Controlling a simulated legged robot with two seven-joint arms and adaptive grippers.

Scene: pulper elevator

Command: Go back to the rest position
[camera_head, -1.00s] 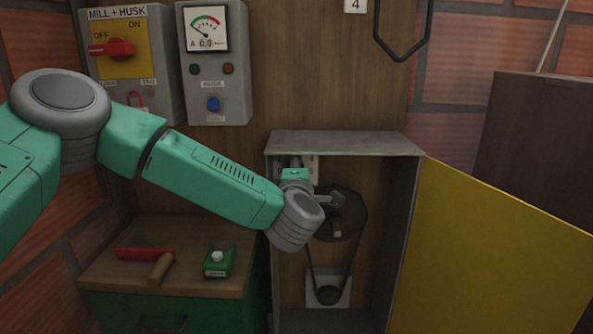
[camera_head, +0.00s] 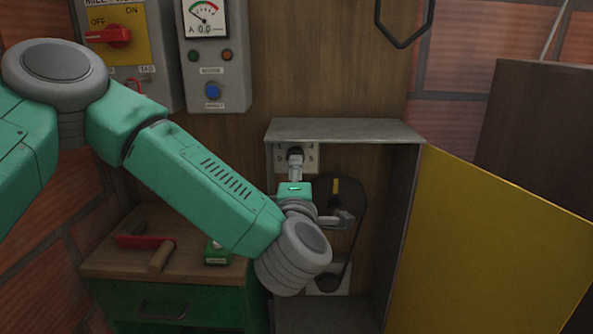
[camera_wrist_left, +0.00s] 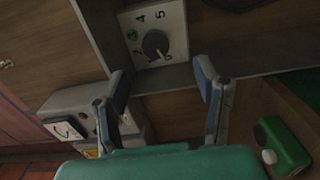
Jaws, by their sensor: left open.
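My left arm comes in from the left, with its wrist in front of the open grey cabinet (camera_head: 345,131). My left gripper (camera_head: 320,192) is open and empty. One finger points up and overlaps the dark dial knob (camera_head: 295,153) in the head view; the other points right across the belt wheel (camera_head: 348,196). In the left wrist view the fingers of the gripper (camera_wrist_left: 160,72) stand apart, with the numbered dial plate (camera_wrist_left: 145,18) and its knob (camera_wrist_left: 156,44) beyond them. I cannot tell exact contact, but the knob appears clear of both fingers. My right gripper is out of view.
The yellow cabinet door (camera_head: 480,250) stands open at right. A green drawer unit with a wooden top (camera_head: 105,262) is at lower left, holding a red-and-wood tool (camera_head: 160,255) and a green container (camera_head: 217,253). Switch box (camera_head: 115,45) and meter box (camera_head: 215,80) hang above.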

